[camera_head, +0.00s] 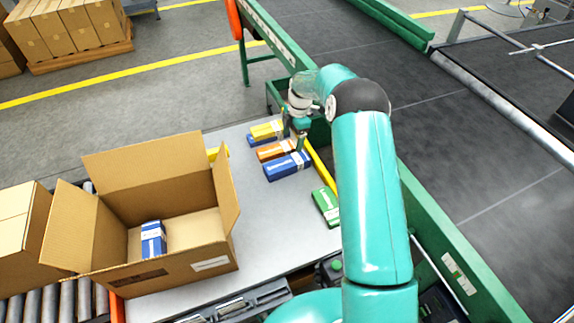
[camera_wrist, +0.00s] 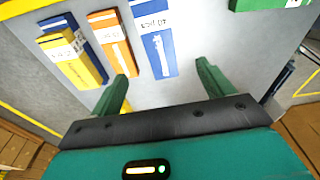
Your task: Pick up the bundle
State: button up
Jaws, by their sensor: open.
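Several banded bundles lie on the grey table. A blue bundle (camera_head: 287,166) is nearest the gripper; it also shows in the wrist view (camera_wrist: 153,36). Beside it lie an orange bundle (camera_head: 277,150) and a yellow bundle (camera_head: 267,130), which rests over another blue one (camera_head: 260,141). A green bundle (camera_head: 326,205) lies apart. My gripper (camera_head: 300,130) is above the table by the bundles' right ends. In the wrist view its open fingers (camera_wrist: 163,72) are spread, with nothing held between them; the blue bundle's end lies just ahead. Which bundle is meant cannot be told.
An open cardboard box (camera_head: 185,265) stands left on the table with one blue bundle (camera_head: 153,239) inside. A yellow rail (camera_head: 321,168) runs along the table's right edge beside a green conveyor frame (camera_head: 440,235). Bare table lies between box and green bundle.

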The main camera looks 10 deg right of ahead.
aim_at(287, 162)
jog(key=f, duration=0.3)
jog(key=a+f, duration=0.1)
jog(key=f, duration=0.5)
jog(key=shift+s+a, duration=0.25)
jog(key=shift+a, duration=0.05)
jog(key=f, duration=0.4)
jog(key=shift+w+a+f, duration=0.1)
jog(key=shift+a+f, duration=0.05)
jog(key=shift+a, duration=0.1)
jog(key=c, duration=1.2)
jog(key=shift+c, duration=0.2)
